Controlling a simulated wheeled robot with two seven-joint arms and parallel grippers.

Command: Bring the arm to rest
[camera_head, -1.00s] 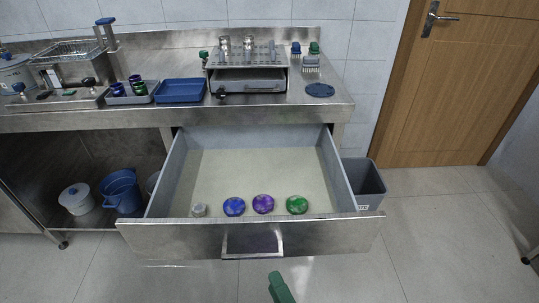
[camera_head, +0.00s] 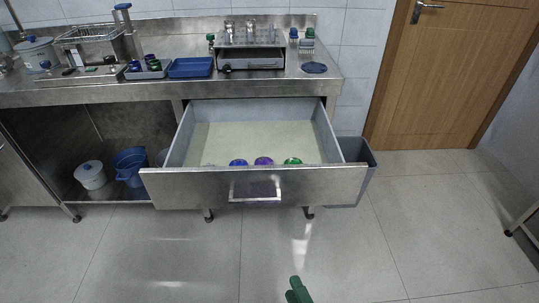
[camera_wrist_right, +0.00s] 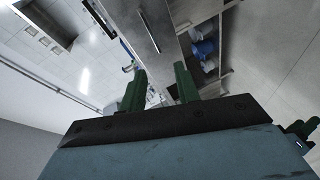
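My right gripper (camera_head: 298,290) shows as green fingers at the bottom edge of the head view, over bare floor and well in front of the drawer. In the right wrist view its two green fingers (camera_wrist_right: 160,80) stand apart with nothing between them. The steel drawer (camera_head: 200,188) under the counter is pulled open. A blue item (camera_head: 238,162), a purple item (camera_head: 263,161) and a green item (camera_head: 293,161) lie inside behind its front panel, which partly hides them.
The steel counter (camera_head: 110,95) carries a blue tray (camera_head: 190,67) and a steel rack unit (camera_head: 250,57). A grey bin (camera_head: 352,190) stands right of the drawer. A white pot (camera_head: 90,175) and blue bucket (camera_head: 130,165) are on the lower shelf. The floor in front is clear.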

